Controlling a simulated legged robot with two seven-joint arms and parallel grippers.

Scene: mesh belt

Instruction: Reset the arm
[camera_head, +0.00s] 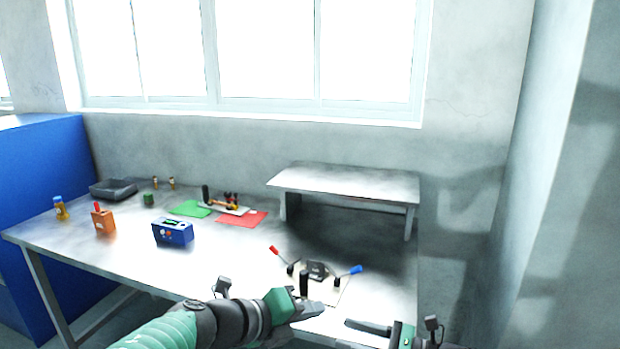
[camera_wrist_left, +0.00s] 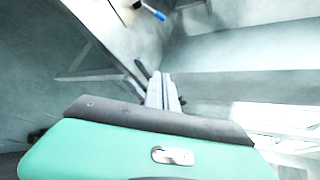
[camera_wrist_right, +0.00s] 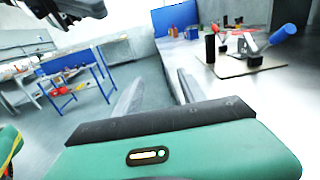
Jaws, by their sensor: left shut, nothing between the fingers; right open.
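My left gripper (camera_head: 312,309) is shut and empty, just in front of the table's near edge, close to a clamp fixture. In the left wrist view its fingers (camera_wrist_left: 162,92) lie together. My right gripper (camera_head: 368,328) is open and empty, lower and to the right, off the table's front corner. Its two fingers (camera_wrist_right: 155,95) stand apart in the right wrist view. The clamp fixture (camera_head: 316,270) has a red-tipped lever and a blue-tipped lever (camera_head: 355,269) and sits on a pale plate. It also shows in the right wrist view (camera_wrist_right: 253,58).
The metal table (camera_head: 125,250) holds a blue box (camera_head: 172,232), an orange block (camera_head: 103,222), a grey tray (camera_head: 113,189), a green mat (camera_head: 190,208) and a red mat (camera_head: 243,219). A raised shelf (camera_head: 345,184) stands at the back right. Floor beyond the right edge is clear.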

